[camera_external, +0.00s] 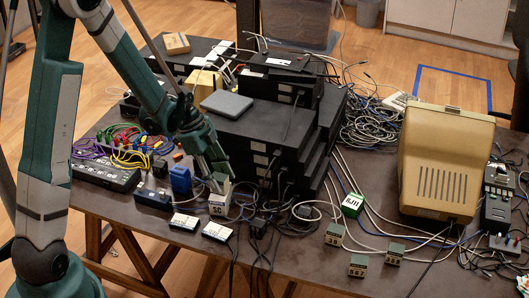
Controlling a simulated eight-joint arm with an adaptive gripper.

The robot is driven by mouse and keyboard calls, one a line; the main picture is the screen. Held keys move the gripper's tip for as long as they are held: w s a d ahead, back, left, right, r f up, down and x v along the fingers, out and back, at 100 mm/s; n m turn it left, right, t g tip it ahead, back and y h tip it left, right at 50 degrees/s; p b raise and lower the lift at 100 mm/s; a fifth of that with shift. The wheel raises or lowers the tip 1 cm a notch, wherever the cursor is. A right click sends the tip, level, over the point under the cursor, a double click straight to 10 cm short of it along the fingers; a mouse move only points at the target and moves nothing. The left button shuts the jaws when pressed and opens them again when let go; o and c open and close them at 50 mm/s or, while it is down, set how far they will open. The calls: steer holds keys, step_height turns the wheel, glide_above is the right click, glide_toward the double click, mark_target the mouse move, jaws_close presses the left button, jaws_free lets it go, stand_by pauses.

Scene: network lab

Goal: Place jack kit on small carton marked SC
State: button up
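The small cream carton marked SC (218,205) stands on the dark table, left of centre, at the foot of the stacked black equipment. My gripper (217,182) points down directly over it, with its fingertips at or just above the carton's top. The fingers hide part of what is there, so I cannot tell whether they hold anything or touch the carton. A small green and white box marked RJ11 (352,205) stands apart to the right on the table. It may be the jack kit, but I cannot tell for sure.
Black equipment boxes (258,139) rise right behind my gripper. A blue block (181,179) and two flat labelled devices (218,231) are close by. Small green-topped boxes (394,253) sit at front right. Cables cross the table, and a beige monitor (441,165) stands at right.

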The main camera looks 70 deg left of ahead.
steer(key=shift+r, duration=0.2)
stand_by(0.3)
steer(key=p+v, duration=0.1)
steer(key=v, duration=1.1)
steer(key=shift+d, duration=0.1)
stand_by(0.9)
steer(key=w+d+r+n+y, duration=0.1)
steer(key=d+r+n, duration=0.1)
steer(key=d+r, duration=0.75)
steer(key=s+d+r+n+t, duration=0.1)
steer(key=s+d+r+n, duration=0.1)
steer(key=d, duration=0.7)
steer(key=s+d+r+n+t+y, duration=0.1)
steer(key=s+d+r+n, duration=0.1)
steer(key=s+d+r, duration=0.2)
steer(key=s+d+r+n+t+y, duration=0.1)
steer(key=s+d, duration=0.6)
steer(key=d, duration=0.9)
step_height(320, 180, up, 3)
steer(key=shift+s+r+n+t, duration=0.15)
steer(key=shift+n+t, duration=0.35)
steer(key=shift+n, duration=0.5)
